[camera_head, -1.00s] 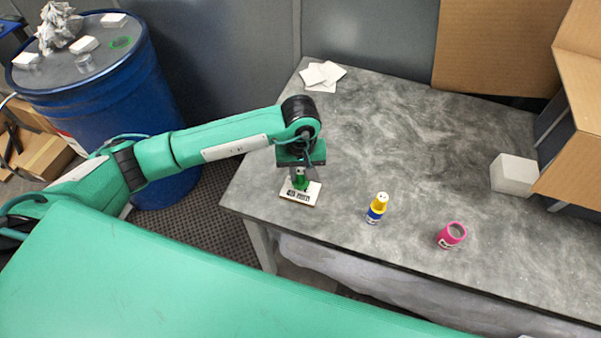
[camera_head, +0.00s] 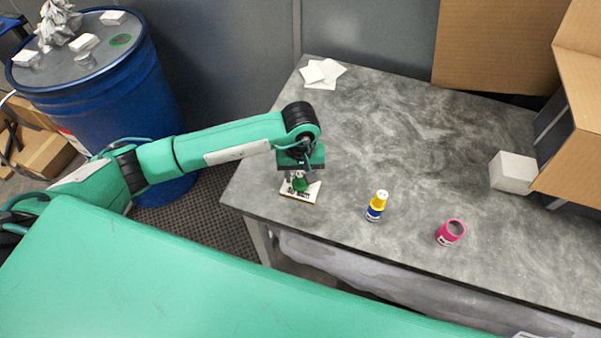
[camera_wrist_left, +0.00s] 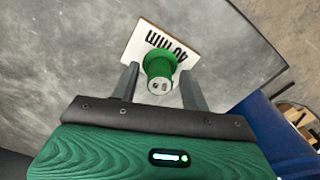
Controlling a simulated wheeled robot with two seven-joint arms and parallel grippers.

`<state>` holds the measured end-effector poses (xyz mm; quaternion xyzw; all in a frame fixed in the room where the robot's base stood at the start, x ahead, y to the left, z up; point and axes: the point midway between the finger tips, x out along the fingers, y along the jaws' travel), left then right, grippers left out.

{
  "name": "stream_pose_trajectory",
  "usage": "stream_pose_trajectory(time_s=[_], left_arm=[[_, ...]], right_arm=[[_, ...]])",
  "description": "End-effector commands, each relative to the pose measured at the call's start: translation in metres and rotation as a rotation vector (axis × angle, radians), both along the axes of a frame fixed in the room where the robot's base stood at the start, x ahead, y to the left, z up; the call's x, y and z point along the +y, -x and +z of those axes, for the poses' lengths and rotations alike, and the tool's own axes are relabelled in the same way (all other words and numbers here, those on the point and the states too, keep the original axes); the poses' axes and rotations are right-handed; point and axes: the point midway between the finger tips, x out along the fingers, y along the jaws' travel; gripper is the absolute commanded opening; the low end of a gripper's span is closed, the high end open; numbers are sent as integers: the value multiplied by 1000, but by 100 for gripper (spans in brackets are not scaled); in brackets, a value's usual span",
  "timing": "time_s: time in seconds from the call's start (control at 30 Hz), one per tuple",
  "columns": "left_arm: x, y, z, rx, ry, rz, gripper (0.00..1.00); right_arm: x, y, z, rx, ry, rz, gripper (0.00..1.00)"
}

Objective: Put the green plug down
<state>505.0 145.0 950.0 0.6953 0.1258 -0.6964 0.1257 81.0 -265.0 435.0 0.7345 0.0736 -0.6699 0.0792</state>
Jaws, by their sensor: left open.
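The green plug (camera_head: 301,184) stands on a small white plate (camera_head: 287,190) near the table's left front corner. In the left wrist view the plug (camera_wrist_left: 158,66) shows its pale round end toward the camera, and the plate (camera_wrist_left: 149,38) is printed "40 mm". My left gripper (camera_wrist_left: 159,72) is open, with one finger on each side of the plug and a visible gap on both sides. In the head view my left gripper (camera_head: 299,176) is right over the plate and partly hides the plug. My right gripper is out of view.
White cards (camera_head: 323,73) lie at the back. A white block (camera_head: 513,173) and cardboard (camera_head: 573,165) are at right. A blue drum (camera_head: 100,90) stands left.

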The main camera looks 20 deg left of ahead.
Motion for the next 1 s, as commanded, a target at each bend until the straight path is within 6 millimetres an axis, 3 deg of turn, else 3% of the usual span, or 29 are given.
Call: stream_pose_trajectory(time_s=[0.03, 0.17, 0.6, 0.8, 1.0], left_arm=[[0, 0, 4, 0, 0, 0, 46], [0, -2, 17, -6, 1, -2, 46], [0, -1, 99, -4, 0, -1, 46], [0, -1, 118, -1, 1, 0, 46], [0, 0, 122, 0, 0, 1, 46]], right_arm=[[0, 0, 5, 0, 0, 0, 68], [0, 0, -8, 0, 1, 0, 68], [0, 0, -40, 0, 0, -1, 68], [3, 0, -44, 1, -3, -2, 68], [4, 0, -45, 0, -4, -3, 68]])
